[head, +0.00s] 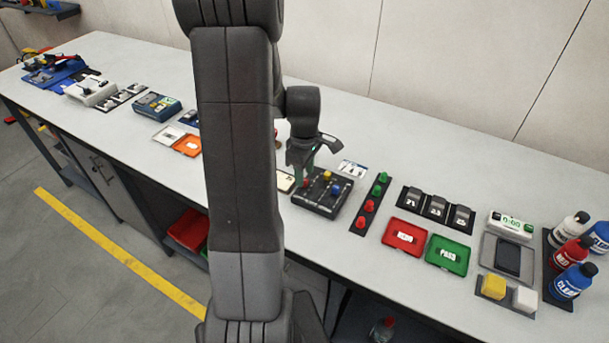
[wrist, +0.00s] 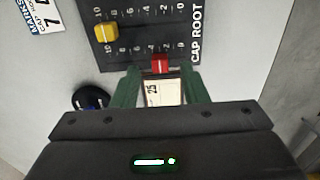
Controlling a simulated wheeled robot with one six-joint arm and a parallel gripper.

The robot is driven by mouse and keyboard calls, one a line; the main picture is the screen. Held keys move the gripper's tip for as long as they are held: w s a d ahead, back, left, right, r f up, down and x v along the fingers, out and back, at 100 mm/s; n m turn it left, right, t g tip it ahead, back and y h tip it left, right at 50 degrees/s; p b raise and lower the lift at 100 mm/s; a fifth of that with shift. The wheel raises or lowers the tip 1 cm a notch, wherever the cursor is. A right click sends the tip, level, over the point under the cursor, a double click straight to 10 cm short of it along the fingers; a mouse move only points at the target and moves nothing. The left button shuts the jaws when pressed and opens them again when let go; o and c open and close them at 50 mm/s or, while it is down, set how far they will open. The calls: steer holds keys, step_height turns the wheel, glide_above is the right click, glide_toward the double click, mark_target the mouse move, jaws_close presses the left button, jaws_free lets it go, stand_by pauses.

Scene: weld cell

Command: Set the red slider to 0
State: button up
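The black slider panel (head: 318,203) lies on the bench in the head view and fills the top of the wrist view (wrist: 142,48). Its red slider knob (wrist: 160,63) sits around 2 to 3 on a printed scale from 10 at left to 0 at right. The yellow knob (wrist: 107,32) is near 10. A blue knob (head: 336,189) shows in the head view only. My gripper (wrist: 160,72) is open, its green fingertips on either side of the red knob with gaps visible. It also shows in the head view (head: 301,172) over the panel's left side.
A pale card (wrist: 163,92) marked 25 shows between my fingers. Right of the panel is a strip with red and green knobs (head: 372,205), then red (head: 391,245) and green (head: 435,259) trays. A dark round object (wrist: 90,97) lies left of my fingers.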

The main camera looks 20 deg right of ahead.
mark_target(299, 193)
steer(key=shift+f, duration=1.1)
jaws_close()
steer(key=shift+s+a+b, duration=0.4)
steer(key=shift+s+a, duration=0.6)
steer(key=shift+a, duration=0.15)
jaws_free()
steer(key=shift+a, duration=0.1)
